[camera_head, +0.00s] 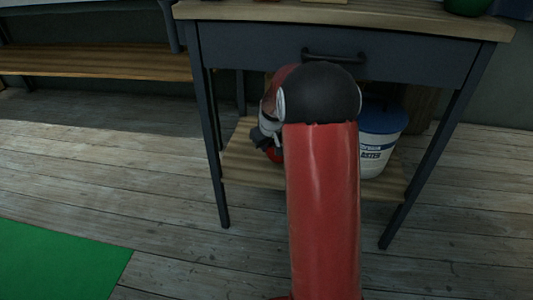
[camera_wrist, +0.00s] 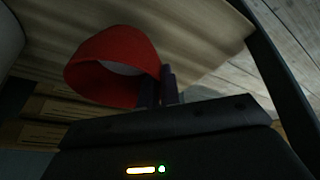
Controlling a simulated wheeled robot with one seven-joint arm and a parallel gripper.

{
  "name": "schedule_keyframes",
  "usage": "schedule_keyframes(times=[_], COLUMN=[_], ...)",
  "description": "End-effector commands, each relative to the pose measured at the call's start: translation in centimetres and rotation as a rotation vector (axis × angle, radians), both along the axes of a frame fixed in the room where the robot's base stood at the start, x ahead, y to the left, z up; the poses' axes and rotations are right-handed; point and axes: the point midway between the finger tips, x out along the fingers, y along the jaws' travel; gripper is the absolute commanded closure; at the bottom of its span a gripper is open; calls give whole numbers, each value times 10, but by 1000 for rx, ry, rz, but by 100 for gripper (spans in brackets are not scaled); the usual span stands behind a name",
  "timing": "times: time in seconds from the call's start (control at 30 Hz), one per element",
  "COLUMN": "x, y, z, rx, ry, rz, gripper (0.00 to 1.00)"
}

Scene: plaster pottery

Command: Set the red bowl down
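The red bowl (camera_wrist: 110,68) shows large in the wrist view, tilted in the picture, with its pale inside partly visible. My gripper (camera_wrist: 160,88) has its two dark fingers close together at the bowl's right edge, with the rim pinched between them. In the head view a small part of the red bowl (camera_head: 275,154) shows just above the lower wooden shelf, left of my arm. My arm hides most of the gripper there. I cannot tell whether the bowl touches the shelf.
The lower shelf (camera_head: 240,172) sits under a dark table with a drawer (camera_head: 255,45). A white and blue bucket (camera_head: 376,150) stands on the shelf to the right, partly behind my arm. Table legs (camera_head: 212,150) border the space. A green mat (camera_head: 60,262) lies on the floor at left.

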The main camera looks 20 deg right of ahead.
Motion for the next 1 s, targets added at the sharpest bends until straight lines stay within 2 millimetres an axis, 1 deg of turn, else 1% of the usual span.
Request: schedule_keyframes(times=[0.1, 0.23, 0.3, 0.53, 0.63, 0.67, 0.7, 0.8, 0.83, 1.0], x=[1, 1, 2, 1, 1, 1, 1, 1, 1, 1], y=[0, 0, 0, 0, 0, 0, 0, 0, 0, 0], z=[-16, -33, -35, -35, -38, -38, -38, -38, -38, -38], rx=[1, 0, 0, -1, -1, 0, 0, 0, 0, 0], ry=[2, 0, -1, -2, -2, 0, 0, 0, 0, 0], rz=[0, -1, -1, 0, 0, -1, -1, -1, -1, 0], gripper=[100, 100, 100, 100, 100, 92, 87, 74, 73, 73])
